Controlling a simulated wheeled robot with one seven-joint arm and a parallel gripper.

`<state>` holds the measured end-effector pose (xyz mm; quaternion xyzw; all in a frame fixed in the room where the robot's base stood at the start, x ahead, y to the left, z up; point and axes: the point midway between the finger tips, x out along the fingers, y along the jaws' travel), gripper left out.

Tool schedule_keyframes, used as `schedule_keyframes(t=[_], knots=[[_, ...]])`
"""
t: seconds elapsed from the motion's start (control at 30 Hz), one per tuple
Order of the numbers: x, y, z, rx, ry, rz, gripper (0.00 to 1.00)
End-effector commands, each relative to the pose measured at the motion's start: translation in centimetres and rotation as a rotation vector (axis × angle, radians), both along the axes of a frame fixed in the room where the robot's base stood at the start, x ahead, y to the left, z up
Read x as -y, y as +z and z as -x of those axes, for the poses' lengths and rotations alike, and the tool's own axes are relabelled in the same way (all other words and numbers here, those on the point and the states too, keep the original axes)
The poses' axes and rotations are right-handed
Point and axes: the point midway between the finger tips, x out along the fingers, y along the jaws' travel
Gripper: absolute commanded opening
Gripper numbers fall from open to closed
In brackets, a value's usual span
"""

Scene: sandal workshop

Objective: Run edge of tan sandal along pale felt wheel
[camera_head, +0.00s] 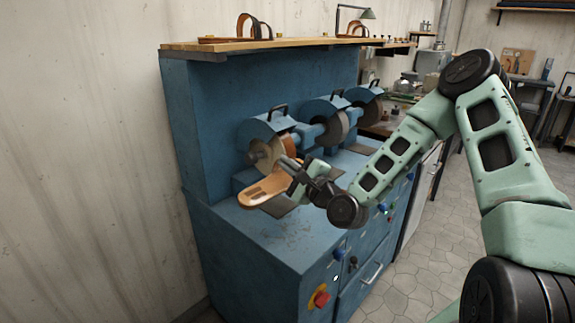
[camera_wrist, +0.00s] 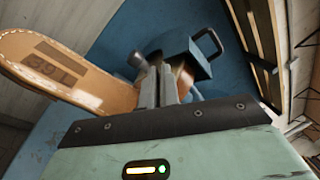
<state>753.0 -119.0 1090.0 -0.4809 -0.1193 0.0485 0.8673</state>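The tan sandal (camera_head: 266,188) is held out over the front of the blue machine, its sole stretching left from my gripper (camera_head: 298,175). In the wrist view the sandal (camera_wrist: 62,72) shows pale edge stitching and a dark stamped patch. My gripper (camera_wrist: 158,88) is shut on the sandal there. The nearest wheel, the pale felt one (camera_head: 266,156), sits under a blue guard just behind and above the sandal. I cannot tell whether the sandal's edge touches it. In the wrist view the fingers partly hide the wheel (camera_wrist: 185,78).
Two more guarded wheels (camera_head: 336,127) stand farther along the machine (camera_head: 250,245). The tabletop's near left is clear.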

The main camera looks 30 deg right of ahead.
Motion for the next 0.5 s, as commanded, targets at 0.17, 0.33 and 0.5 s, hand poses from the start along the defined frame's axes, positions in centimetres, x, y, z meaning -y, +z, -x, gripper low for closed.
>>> schedule_keyframes(t=[0.17,0.33,0.5], knots=[[0.3,0.0,-0.1,0.004,0.001,-0.003,0.00],[0.8,0.0,-0.2,0.007,0.008,-0.007,0.00],[1.3,-0.1,-0.3,0.007,0.014,-0.010,0.00]])
